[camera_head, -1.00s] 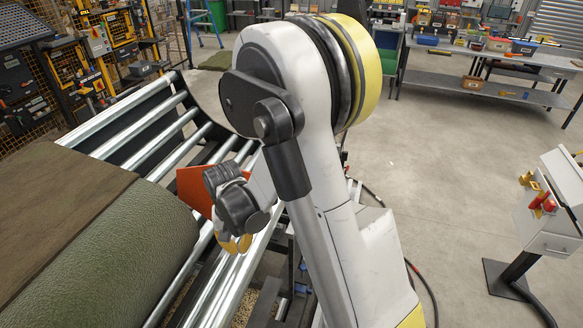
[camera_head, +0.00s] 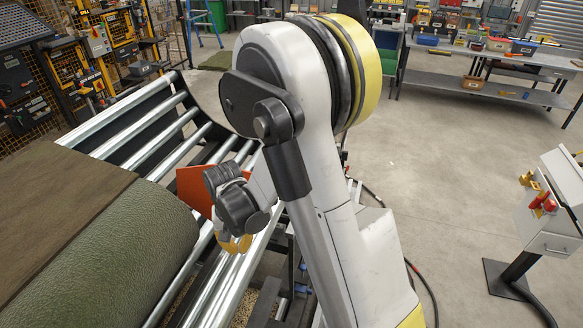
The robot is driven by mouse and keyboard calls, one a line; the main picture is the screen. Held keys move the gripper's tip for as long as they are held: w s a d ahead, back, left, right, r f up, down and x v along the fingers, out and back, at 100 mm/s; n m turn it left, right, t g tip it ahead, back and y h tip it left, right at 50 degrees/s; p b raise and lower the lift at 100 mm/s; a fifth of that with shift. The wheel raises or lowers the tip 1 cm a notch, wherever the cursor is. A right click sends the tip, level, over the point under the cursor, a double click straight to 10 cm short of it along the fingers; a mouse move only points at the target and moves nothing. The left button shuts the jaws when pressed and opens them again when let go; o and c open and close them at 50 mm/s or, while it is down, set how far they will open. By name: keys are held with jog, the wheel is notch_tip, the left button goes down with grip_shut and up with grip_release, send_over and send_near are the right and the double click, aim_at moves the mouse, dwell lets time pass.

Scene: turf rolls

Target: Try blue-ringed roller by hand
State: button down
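Several bare metal rollers (camera_head: 150,105) lie side by side in the roller bed at the left. I cannot make out a blue ring on any of them. A large green turf roll (camera_head: 110,262) lies on the bed at the lower left, with a flat brown-green sheet (camera_head: 55,195) behind it. My arm's end hangs over the rollers to the right of the roll.
An orange-red plate (camera_head: 193,188) stands by the rollers beside my wrist. A pedestal box with red and yellow controls (camera_head: 550,205) stands at the right. A workbench (camera_head: 490,65) with bins is at the back right. The floor between is clear.

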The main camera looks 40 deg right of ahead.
aim_at(251, 262)
jog(key=shift+f+b, duration=1.6)
jog(key=shift+f, duration=0.05)
jog(key=shift+s+d, duration=0.1)
jog(key=shift+s+d+f+b, duration=0.15)
jog(key=shift+s+d+b, duration=0.25)
jog(key=shift+s, duration=0.2)
jog(key=shift+s+d+f+b, duration=0.15)
jog(key=shift+s+d+b, duration=0.25)
jog(key=shift+s, duration=0.2)
jog(key=shift+r, duration=0.1)
jog(key=shift+r+p, duration=2.15)
jog(key=shift+r, duration=0.85)
jog(key=shift+w+f, duration=0.1)
